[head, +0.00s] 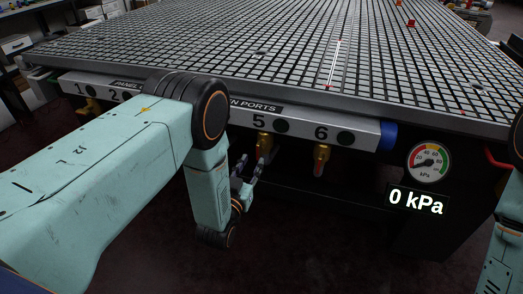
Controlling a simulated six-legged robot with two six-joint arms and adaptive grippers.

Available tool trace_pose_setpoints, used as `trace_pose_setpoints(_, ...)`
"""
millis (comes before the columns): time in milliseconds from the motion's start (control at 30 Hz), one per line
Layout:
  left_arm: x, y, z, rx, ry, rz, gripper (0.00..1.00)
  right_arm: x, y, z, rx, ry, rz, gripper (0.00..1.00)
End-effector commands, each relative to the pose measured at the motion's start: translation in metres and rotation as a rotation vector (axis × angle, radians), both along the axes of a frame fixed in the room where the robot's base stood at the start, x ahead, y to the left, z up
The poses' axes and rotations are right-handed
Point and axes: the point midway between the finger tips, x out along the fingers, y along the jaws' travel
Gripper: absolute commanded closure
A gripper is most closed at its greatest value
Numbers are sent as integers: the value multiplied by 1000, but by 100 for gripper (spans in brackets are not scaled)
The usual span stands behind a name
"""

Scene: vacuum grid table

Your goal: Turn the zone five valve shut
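The zone five valve (264,142) is a brass fitting under the label 5 on the grey front rail. Its lower part and handle are largely hidden by my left gripper, so I cannot tell how the handle is turned. My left gripper (251,162) is just below and left of that valve, pointing up at it. Its two fingers look spread apart, with one fingertip close to the brass; contact is not clear. My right gripper is out of view; only parts of my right arm show at the right edge.
The zone six valve (321,153) hangs to the right, its red-tipped handle pointing down. A round gauge (429,162) and a display (416,202) reading 0 kPa are farther right. The grid table (290,60) spreads above. My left arm hides the rail's middle.

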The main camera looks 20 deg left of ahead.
Motion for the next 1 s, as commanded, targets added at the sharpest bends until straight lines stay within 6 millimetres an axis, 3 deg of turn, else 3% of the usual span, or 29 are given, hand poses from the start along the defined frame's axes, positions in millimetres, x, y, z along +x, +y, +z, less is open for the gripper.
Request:
trace_pose_setpoints(300, 48, 1, -2, 0, -1, 2, 66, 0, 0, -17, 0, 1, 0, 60)
trace_pose_setpoints(500, 68, -2, -2, 0, 1, 1, 66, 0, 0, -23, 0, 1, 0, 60)
trace_pose_setpoints(833, 72, -5, -1, 0, 4, 0, 66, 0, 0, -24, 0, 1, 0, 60)
trace_pose_setpoints(1000, 72, -5, -1, 0, 4, 0, 79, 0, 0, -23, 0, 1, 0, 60)
